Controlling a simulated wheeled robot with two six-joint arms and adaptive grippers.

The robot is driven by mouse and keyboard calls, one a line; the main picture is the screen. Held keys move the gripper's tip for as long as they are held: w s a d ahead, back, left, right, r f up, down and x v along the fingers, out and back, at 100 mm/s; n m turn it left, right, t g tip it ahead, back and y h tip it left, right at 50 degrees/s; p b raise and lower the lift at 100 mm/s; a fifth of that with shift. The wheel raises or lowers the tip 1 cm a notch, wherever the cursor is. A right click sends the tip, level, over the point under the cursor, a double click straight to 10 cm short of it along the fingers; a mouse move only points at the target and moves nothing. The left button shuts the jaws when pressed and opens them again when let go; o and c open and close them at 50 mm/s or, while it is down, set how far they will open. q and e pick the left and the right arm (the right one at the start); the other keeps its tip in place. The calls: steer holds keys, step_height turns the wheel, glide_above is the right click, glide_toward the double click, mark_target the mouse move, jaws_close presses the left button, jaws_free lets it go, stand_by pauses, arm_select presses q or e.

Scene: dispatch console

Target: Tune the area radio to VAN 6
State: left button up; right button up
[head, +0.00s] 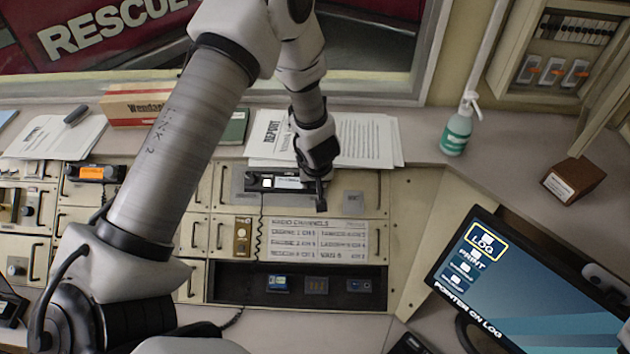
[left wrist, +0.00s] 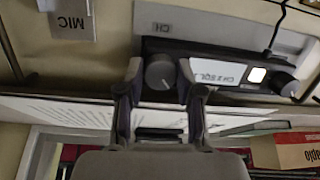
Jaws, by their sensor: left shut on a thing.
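The area radio (head: 255,181) is a dark unit with a lit white display, set in the cream console below the paper sheets. In the left wrist view the radio (left wrist: 222,58) has a round grey channel knob (left wrist: 159,72) near a "CH" label. My left gripper (head: 319,188) is at the radio's right end. In the wrist view its two fingers (left wrist: 158,84) are shut on the channel knob from both sides. The display (left wrist: 216,73) shows a channel and SQL line, too small to read surely. A radio channels card (head: 312,239) below lists VAN 6; its number is unclear. My right gripper is not in view.
A second radio with an orange display (head: 92,173) is at the left. A monitor (head: 510,280) stands at lower right, a green bottle (head: 457,133) and brown box (head: 573,180) behind it. A MIC plate (head: 353,202) is just right of the radio. A coiled cord hangs below the radio.

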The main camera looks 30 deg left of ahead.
arm_select(q)
steer(key=shift+n, duration=0.6)
steer(key=shift+w, duration=0.1)
steer(key=o, duration=1.2)
steer(key=shift+a, duration=0.1)
steer(key=shift+c, duration=0.2)
steer(key=shift+r, duration=0.1)
steer(key=v, duration=1.1)
steer(key=shift+s+r, duration=0.2)
steer(key=shift+r, duration=0.15)
